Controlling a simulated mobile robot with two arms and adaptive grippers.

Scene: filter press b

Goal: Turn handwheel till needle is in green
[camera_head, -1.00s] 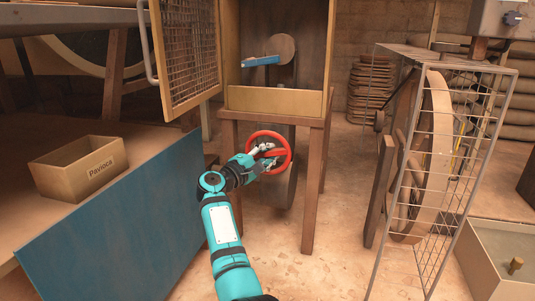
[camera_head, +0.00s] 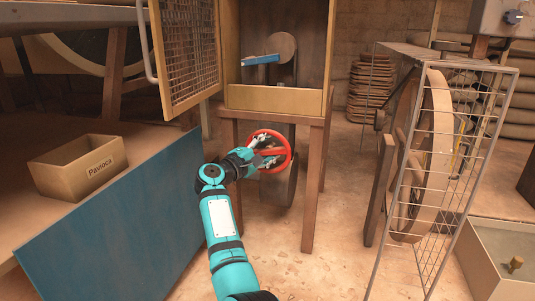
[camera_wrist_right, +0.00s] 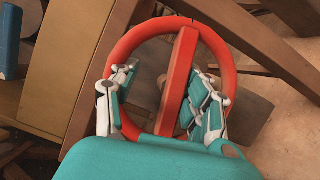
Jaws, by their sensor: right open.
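The red handwheel (camera_head: 287,151) is mounted low at the front of the wooden cabinet stand in the head view. In the right wrist view the handwheel (camera_wrist_right: 179,75) fills the middle, with one broad bar across its ring. My right gripper (camera_head: 266,150) is at the wheel, and its open fingers (camera_wrist_right: 165,98) lie on either side of the bar. I see a gap between the fingers and the bar. My left gripper is not in view. I cannot make out a gauge needle or a green zone in either view.
A mesh door (camera_head: 190,50) stands open left of the cabinet. A wire cage (camera_head: 420,170) around a large wheel stands at right. Floor between them is clear.

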